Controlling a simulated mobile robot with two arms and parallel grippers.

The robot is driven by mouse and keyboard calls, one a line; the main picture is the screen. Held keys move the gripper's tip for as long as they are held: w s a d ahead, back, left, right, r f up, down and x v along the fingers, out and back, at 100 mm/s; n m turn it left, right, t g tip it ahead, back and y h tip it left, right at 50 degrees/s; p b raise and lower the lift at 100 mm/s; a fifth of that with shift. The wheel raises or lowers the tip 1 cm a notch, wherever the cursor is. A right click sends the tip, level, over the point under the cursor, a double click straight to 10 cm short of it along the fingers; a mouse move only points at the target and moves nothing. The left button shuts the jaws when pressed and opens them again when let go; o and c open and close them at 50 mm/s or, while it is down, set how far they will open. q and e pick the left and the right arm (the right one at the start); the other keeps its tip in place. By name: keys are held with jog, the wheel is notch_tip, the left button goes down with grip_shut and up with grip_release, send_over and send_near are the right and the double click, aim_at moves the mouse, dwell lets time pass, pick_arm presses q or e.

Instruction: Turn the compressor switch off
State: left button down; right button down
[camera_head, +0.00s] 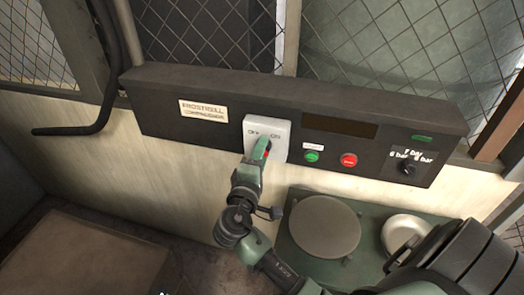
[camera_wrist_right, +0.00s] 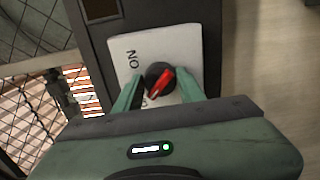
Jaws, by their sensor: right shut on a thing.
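The compressor switch is a red and black rotary knob (camera_wrist_right: 160,80) on a pale square plate (camera_head: 281,127) marked OFF and ON, set in the dark control panel. My right gripper (camera_head: 259,157) reaches up to the plate from below. In the right wrist view, its two green fingers (camera_wrist_right: 157,86) stand on either side of the knob and are shut on it. The red pointer lies at a slant; which label it points to is unclear. In the head view, the gripper hides most of the knob. My left gripper is not in view.
The dark panel (camera_head: 190,85) also carries a green button (camera_head: 312,156), a red button (camera_head: 349,160) and a pressure dial (camera_head: 408,169). Below it are a round grey plate (camera_head: 325,227) on a green base and a white bowl (camera_head: 405,230). Wire mesh stands behind.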

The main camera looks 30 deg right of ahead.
jog(key=shift+f, duration=0.1)
jog(key=c, duration=0.9)
grip_release()
jog(key=shift+a, duration=0.1)
jog(key=b+v, duration=0.3)
jog(key=v, duration=0.4)
jog(key=shift+s+a, duration=0.25)
jog(key=shift+s, duration=0.05)
